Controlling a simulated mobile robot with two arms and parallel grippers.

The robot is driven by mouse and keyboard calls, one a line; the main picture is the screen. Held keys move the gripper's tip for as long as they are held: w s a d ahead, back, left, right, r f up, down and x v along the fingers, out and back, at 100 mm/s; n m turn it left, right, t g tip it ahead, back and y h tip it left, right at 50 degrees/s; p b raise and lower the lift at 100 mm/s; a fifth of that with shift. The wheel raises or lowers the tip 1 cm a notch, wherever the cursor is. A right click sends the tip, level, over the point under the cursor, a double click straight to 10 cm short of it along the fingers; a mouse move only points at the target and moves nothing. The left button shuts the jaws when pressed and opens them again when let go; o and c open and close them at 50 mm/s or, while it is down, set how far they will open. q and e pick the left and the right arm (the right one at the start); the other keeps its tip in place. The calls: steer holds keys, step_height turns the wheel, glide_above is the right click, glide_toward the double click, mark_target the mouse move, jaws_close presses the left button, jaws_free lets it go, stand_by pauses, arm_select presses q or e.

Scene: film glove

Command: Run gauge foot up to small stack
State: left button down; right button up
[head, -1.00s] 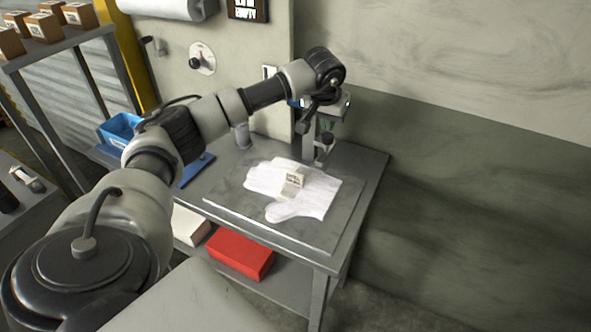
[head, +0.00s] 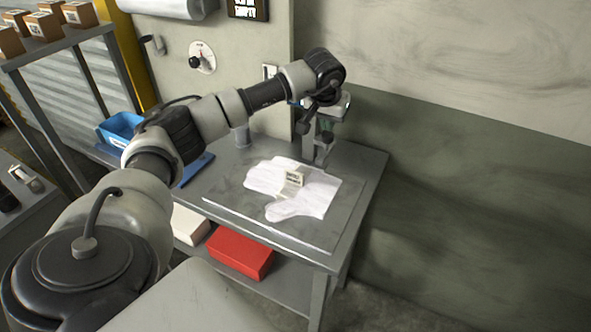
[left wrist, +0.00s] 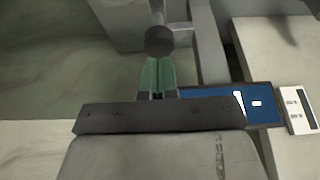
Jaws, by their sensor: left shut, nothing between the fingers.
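White gloves (head: 315,192) lie flat on the grey table, with a small printed tag (head: 296,178) on top. The gauge stand (head: 311,147) rises at the table's back edge, with a dark gauge part (head: 324,143) hanging on its right. My left gripper (head: 326,124) is at this gauge, above and behind the gloves, and partly hidden by my wrist. In the left wrist view its green fingers (left wrist: 158,76) are shut and empty, with their tips at a dark round knob (left wrist: 159,41). Whether they touch the knob is unclear. The gauge foot cannot be made out clearly. My right gripper is not in view.
A red box (head: 240,253) and a white box (head: 189,224) sit on the lower shelf. A blue display panel (left wrist: 225,102) shows beside the gripper. The wall is close behind the table.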

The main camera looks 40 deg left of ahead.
mark_target(326, 136)
arm_select(q)
steer(key=shift+f+b, duration=2.35)
steer(key=shift+f, duration=1.35)
steer(key=shift+s, duration=0.1)
steer(key=shift+r+p, duration=0.7)
steer(key=shift+r, duration=0.2)
step_height(326, 136, up, 12)
steer(key=p, duration=0.8)
